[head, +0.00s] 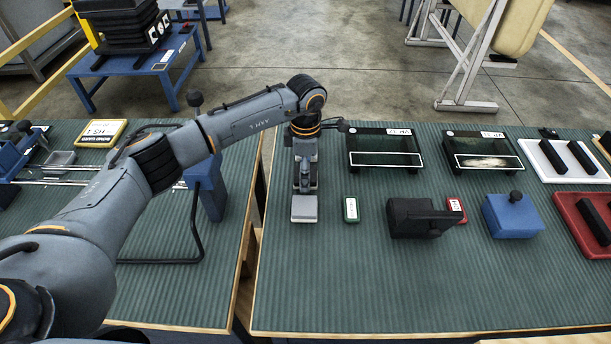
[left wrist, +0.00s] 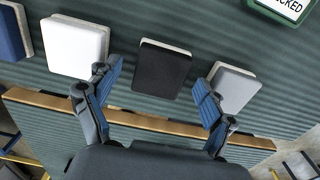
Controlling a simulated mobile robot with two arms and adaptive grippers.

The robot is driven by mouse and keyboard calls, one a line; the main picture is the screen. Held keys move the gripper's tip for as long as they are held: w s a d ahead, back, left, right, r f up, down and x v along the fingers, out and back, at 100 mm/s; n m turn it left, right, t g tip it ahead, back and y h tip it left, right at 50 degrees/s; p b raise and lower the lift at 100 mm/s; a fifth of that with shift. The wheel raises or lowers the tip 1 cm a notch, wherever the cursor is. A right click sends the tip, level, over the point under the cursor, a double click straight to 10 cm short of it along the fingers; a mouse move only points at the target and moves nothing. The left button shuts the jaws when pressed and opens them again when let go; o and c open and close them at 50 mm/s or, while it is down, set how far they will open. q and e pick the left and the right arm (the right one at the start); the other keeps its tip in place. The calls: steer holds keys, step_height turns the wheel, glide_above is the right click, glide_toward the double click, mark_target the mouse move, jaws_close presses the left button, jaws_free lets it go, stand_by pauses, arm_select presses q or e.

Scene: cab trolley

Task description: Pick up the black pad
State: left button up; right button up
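The black pad (left wrist: 163,69) lies flat on the green ribbed table, in the middle of the left wrist view. It has a pale edge. A white pad (left wrist: 74,47) lies to its left and a grey pad (left wrist: 234,89) to its right. My left gripper (left wrist: 158,80) is open and empty. Its fingers stand on either side of the black pad in the picture, overlapping the white and grey pads. In the head view my left gripper (head: 304,184) points down over the table and hides the black pad. The grey pad (head: 304,207) shows just in front of it. My right gripper is not in view.
A blue pad (left wrist: 12,38) lies beyond the white one. A green-framed tag (head: 351,210), a black box (head: 415,218) and a blue box (head: 513,216) stand to the right. The table's wooden edge (left wrist: 60,101) is close by. The front of the table is clear.

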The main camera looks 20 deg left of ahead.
arm_select(q)
steer(key=c, duration=1.1)
steer(key=shift+r, duration=0.1)
steer(key=shift+r, duration=0.2)
step_height(320, 180, up, 2)
steer(key=shift+w+b, duration=0.1)
steer(key=shift+b, duration=0.45)
steer(key=s+d+r+b, duration=0.2)
steer(key=s+d+r, duration=0.4)
steer(key=d+r, duration=0.4)
steer(key=shift+s+d+r+b, duration=0.25)
steer(key=shift+s+d+b, duration=0.1)
steer(key=shift+d, duration=0.9)
steer(key=o, duration=0.6)
steer(key=c, duration=0.4)
